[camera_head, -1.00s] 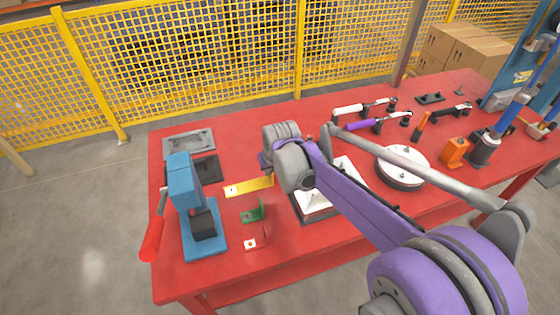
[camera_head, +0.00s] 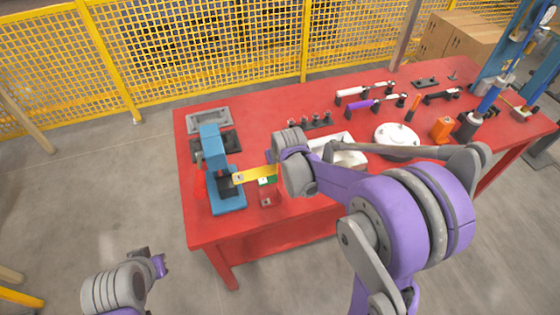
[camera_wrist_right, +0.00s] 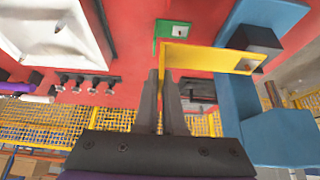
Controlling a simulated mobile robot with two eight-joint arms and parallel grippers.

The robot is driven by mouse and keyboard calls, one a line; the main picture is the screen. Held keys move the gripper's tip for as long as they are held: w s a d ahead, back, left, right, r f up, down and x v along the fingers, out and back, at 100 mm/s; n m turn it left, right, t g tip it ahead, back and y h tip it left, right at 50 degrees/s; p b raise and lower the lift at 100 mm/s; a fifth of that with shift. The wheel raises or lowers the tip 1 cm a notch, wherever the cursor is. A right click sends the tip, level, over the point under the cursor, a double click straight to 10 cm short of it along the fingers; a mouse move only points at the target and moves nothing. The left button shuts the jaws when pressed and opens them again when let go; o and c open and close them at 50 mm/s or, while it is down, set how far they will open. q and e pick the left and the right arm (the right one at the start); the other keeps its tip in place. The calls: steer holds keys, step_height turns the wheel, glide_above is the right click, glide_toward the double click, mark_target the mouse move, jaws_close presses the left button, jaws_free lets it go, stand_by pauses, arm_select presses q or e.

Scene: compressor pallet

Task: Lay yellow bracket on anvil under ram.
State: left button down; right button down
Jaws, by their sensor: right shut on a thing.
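The yellow bracket (camera_head: 255,174) is a flat strip with a hole near its free left end. My right gripper (camera_wrist_right: 165,74) is shut on its other end; the arm hides the grip in the head view. The bracket also shows in the right wrist view (camera_wrist_right: 212,58), pointing toward the blue press. The blue press (camera_head: 212,142) stands at the table's left side, with its dark anvil (camera_wrist_right: 262,38) below the ram. The bracket's free end overlaps the anvil area in view; I cannot tell whether it touches. My left gripper (camera_head: 158,265) is empty, off the table, jaws unclear.
A green bracket (camera_wrist_right: 177,29) lies just below the yellow one, and a red bracket (camera_head: 267,198) is nearer the table edge. A white fixture (camera_head: 340,143), a round white plate (camera_head: 396,134) and several hand tools stand to the right. A red lever (camera_head: 199,182) is beside the press.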

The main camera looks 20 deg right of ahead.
arm_select(q)
steer(key=shift+d, duration=0.1)
steer(key=shift+s+f+b, duration=0.3)
steer(key=shift+f, duration=0.05)
arm_select(e)
steer(key=s+a+r+g, duration=0.1)
steer(key=s+a, duration=0.3)
steer(key=a, duration=0.1)
steer(key=shift+s+a+g, duration=0.15)
steer(key=shift+g, duration=0.15)
steer(key=shift+f, duration=1.7)
